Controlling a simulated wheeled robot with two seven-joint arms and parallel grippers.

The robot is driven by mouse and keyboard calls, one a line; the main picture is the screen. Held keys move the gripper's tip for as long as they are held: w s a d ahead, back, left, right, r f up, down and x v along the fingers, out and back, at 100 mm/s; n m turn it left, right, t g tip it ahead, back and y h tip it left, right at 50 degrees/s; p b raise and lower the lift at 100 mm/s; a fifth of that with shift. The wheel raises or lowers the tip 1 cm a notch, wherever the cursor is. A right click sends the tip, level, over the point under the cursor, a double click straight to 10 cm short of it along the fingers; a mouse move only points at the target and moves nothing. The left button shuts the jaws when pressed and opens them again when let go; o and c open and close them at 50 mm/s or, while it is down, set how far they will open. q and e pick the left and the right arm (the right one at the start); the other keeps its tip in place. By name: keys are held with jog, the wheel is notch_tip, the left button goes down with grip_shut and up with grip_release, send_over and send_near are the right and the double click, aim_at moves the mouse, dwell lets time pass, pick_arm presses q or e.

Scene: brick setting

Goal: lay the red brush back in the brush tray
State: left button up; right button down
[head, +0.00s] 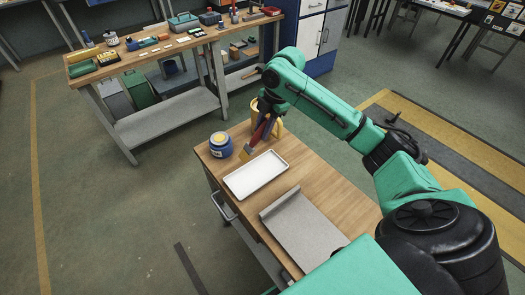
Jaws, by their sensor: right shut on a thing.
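The red brush (259,131) is held tilted in my right gripper (266,117), with its pale bristle end (246,153) pointing down and to the left. The gripper is shut on the handle and partly hides it. The bristle end shows just above the far left corner of the white, shallow tray (236,183). I cannot tell whether the bristles touch anything. The tray lies empty on the wooden worktop. My left gripper is not in view.
A grey sheet (303,228) lies nearer on the worktop (341,194). A cluttered bench (160,52) stands farther back.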

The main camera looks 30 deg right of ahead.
notch_tip(320, 180, down, 11)
jog(key=p, duration=0.1)
jog(key=shift+r+p, duration=0.15)
jog(key=shift+p, duration=0.2)
jog(key=c, duration=0.7)
grip_release()
jog(key=shift+o, duration=0.2)
jog(key=shift+r, duration=0.1)
jog(key=b+v, duration=0.2)
jog(key=v, duration=1)
jog(key=shift+a, duration=0.15)
